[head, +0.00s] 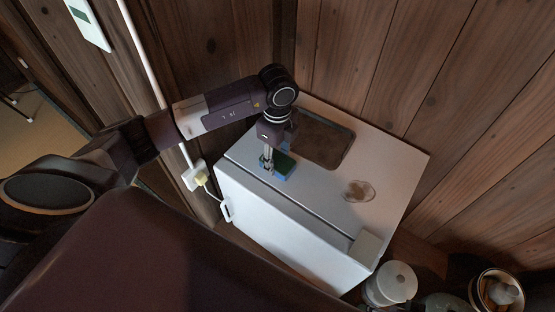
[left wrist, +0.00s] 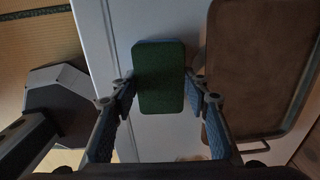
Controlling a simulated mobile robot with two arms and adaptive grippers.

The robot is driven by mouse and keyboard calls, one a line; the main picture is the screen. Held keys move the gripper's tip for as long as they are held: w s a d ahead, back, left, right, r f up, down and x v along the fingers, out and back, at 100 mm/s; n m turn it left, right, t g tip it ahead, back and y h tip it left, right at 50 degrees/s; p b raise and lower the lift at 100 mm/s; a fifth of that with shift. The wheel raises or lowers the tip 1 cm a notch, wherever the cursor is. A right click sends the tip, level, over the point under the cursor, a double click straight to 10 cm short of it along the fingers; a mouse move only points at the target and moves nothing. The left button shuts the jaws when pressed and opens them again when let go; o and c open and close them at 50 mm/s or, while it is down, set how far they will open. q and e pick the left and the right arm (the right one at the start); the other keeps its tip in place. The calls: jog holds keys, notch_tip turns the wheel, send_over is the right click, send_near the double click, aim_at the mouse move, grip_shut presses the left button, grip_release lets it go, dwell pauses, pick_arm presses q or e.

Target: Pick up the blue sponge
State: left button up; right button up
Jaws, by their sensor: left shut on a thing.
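The blue sponge (head: 285,163) has a dark green top face and a blue lower side. It is at the left part of the top of a white cabinet (head: 395,165). My left gripper (head: 267,160) points down at it and is shut on it. In the left wrist view the sponge (left wrist: 160,80) sits between the two fingertips of my left gripper (left wrist: 159,88), green face towards the camera. I cannot tell whether the sponge still touches the cabinet top. My right gripper is not in view.
A brown tray (head: 323,139) lies close behind the sponge. A small clear dish (head: 358,191) stands to the right on the cabinet. A white canister (head: 397,281) and a pot (head: 483,290) are at the lower right. Wooden walls stand behind the cabinet.

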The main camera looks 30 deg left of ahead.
aim_at(277, 160)
pick_arm(q)
jog(key=shift+r, duration=0.3)
notch_tip(277, 160, up, 19)
jog(key=p, duration=0.3)
jog(key=shift+r+p, duration=0.15)
jog(key=shift+p, duration=0.15)
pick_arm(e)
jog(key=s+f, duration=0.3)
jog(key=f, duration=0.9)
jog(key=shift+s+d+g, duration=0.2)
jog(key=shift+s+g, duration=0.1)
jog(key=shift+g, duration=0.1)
pick_arm(q)
jog(key=shift+o, duration=0.4)
